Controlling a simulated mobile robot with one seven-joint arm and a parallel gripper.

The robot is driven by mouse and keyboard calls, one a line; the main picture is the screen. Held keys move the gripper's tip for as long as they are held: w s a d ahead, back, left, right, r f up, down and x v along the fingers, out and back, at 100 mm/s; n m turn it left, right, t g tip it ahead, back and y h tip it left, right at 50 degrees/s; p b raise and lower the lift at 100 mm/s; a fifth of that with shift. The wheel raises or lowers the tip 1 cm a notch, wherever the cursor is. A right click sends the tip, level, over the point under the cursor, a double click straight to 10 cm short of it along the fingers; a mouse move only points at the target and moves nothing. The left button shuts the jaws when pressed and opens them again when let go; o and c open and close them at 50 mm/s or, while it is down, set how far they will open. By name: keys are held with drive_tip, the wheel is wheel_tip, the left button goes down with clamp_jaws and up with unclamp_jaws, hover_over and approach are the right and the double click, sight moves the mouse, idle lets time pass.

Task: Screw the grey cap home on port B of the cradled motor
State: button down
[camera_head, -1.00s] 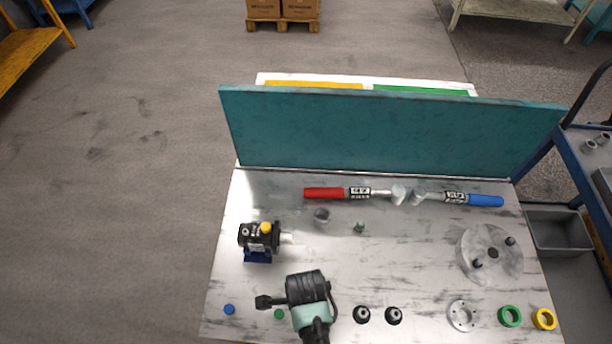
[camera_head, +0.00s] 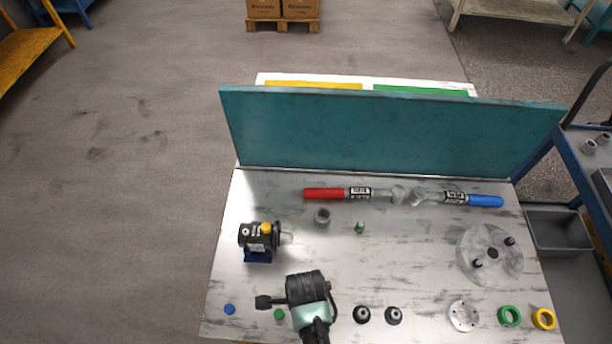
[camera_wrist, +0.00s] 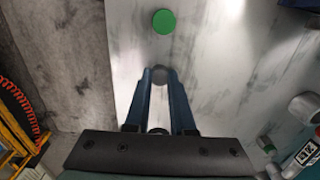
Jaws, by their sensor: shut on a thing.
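The motor (camera_head: 252,236) sits in a blue cradle (camera_head: 258,256) at the left of the bench, with a yellow cap (camera_head: 266,228) on top and a pale shaft pointing right. I cannot make out port B. In the wrist view, my gripper (camera_wrist: 160,80) is shut on a small round grey cap (camera_wrist: 160,73) at its fingertips. In the head view, my arm's end is at the bench front, right of and nearer than the motor; its fingertips and the grey cap are hidden there.
A green cap (camera_head: 279,314) lies just beyond my fingertips in the wrist view (camera_wrist: 163,21). A blue cap (camera_head: 229,309) lies left of it. Two black parts (camera_head: 378,315) stand to the right. Red (camera_head: 323,193) and blue (camera_head: 486,201) handled tools lie before the teal panel (camera_head: 390,135).

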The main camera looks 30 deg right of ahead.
drive_tip(key=shift+r+p, duration=3.05)
drive_tip(key=shift+p, duration=0.1)
